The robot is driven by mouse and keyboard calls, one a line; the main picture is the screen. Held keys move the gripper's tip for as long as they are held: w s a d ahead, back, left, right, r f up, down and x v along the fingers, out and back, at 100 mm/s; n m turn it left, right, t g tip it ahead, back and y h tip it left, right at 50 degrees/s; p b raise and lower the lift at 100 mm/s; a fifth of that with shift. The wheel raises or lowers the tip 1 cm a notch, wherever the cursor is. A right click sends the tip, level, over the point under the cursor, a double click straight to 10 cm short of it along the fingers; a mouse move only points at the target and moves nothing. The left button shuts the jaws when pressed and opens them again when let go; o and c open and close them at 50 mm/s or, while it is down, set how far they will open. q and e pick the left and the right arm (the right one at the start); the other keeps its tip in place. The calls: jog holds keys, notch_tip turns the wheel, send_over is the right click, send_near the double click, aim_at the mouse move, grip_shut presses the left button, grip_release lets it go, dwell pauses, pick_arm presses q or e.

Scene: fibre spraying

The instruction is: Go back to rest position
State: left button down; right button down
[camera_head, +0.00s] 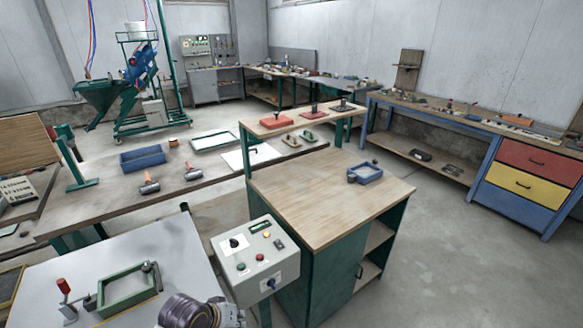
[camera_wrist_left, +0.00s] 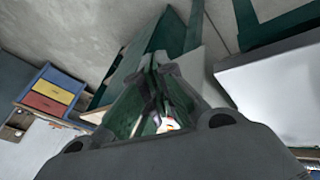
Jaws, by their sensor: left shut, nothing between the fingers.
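My left gripper (camera_wrist_left: 160,72) shows in the left wrist view, with its dark fingers shut and nothing held between them. Green surfaces and a pale floor show beyond the fingertips, and I cannot tell how far away they are. In the head view only a dark rounded part of my own arm shows at the bottom edge; the gripper fingers are not visible there. My right gripper is in neither view.
A grey control box (camera_head: 256,262) stands beside the white table (camera_head: 170,262), which bears a green frame (camera_head: 128,298). A long bench (camera_head: 130,200) bears rollers and trays. Open floor (camera_head: 450,260) lies to the right.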

pick_arm(q)
jog(key=shift+s+a+m+g+y, duration=0.5)
jog(key=shift+s+a+m+y, duration=1.25)
jog(key=shift+s+a, duration=2.5)
jog(key=s+f+g+b, duration=0.1)
jog(key=s+f, duration=0.1)
jog(key=f, duration=1.6)
jog(key=s+f+b, duration=0.1)
jog(key=s+f, duration=0.1)
jog(key=f, duration=1.5)
jog(key=s+a+f+g+b, duration=0.1)
jog(key=s+a+f+b, duration=0.1)
jog(key=s+f, duration=1.9)
jog(key=shift+s+a+m+g, duration=0.25)
jog(key=shift+a+m+g, duration=0.1)
jog(key=shift+a, duration=0.3)
jog(key=shift+f, duration=0.1)
